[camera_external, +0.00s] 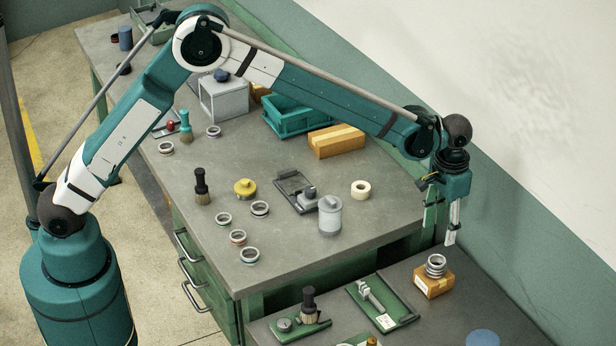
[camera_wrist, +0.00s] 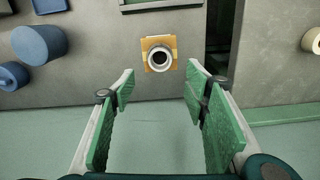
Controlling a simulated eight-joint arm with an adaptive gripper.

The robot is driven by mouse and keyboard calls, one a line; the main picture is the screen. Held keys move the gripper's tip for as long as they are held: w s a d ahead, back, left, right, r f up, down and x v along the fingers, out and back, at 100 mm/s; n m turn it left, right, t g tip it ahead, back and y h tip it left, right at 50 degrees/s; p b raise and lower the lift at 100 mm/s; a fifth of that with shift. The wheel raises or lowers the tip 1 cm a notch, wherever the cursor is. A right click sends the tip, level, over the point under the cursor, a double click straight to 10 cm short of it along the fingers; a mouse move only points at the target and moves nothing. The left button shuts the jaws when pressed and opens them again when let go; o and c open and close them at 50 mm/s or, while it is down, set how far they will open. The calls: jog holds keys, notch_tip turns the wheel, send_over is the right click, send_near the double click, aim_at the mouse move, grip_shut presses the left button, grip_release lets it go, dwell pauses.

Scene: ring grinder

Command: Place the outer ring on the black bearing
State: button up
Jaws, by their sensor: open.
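My gripper (camera_external: 439,234) is open and empty at the right, its fingers pointing down beside the large bench's right end. In the wrist view its two green-padded fingers (camera_wrist: 160,78) stand wide apart. A pale metal ring stack (camera_external: 436,264) sits on a small orange-yellow box (camera_external: 433,286), below and apart from my fingers. In the wrist view the ring (camera_wrist: 160,58), with a dark centre, lies on the box just beyond the fingertips. Several similar rings lie on the large bench, such as one at the front (camera_external: 250,255) and one further back (camera_external: 260,208). I cannot tell which part is the black bearing.
The lower bench (camera_external: 450,330) also holds a green tray with a metal tool (camera_external: 382,304) and a green holder with a dark brush (camera_external: 308,306). A grey canister (camera_external: 330,216) and cream tape roll (camera_external: 360,190) stand on the large bench. A wall runs along the right.

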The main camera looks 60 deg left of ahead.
jog(key=shift+r, duration=0.45)
dwell(0.4)
jog(key=s+a+r+t, duration=0.3)
jog(key=s+a+r, duration=1.6)
jog(key=a+r, duration=0.35)
jog(key=s+a+f+t, duration=0.1)
jog(key=s+a, duration=0.4)
jog(key=s, duration=0.4)
jog(key=s+a+f+t, duration=0.1)
jog(key=s+a, duration=0.4)
jog(key=s, duration=0.5)
jog(key=s+a+f+n+t, duration=0.1)
jog(key=s+a, duration=0.4)
jog(key=s, duration=0.5)
jog(key=shift+a+f+t, duration=0.2)
jog(key=shift+f+t, duration=0.4)
jog(key=shift+f, duration=0.05)
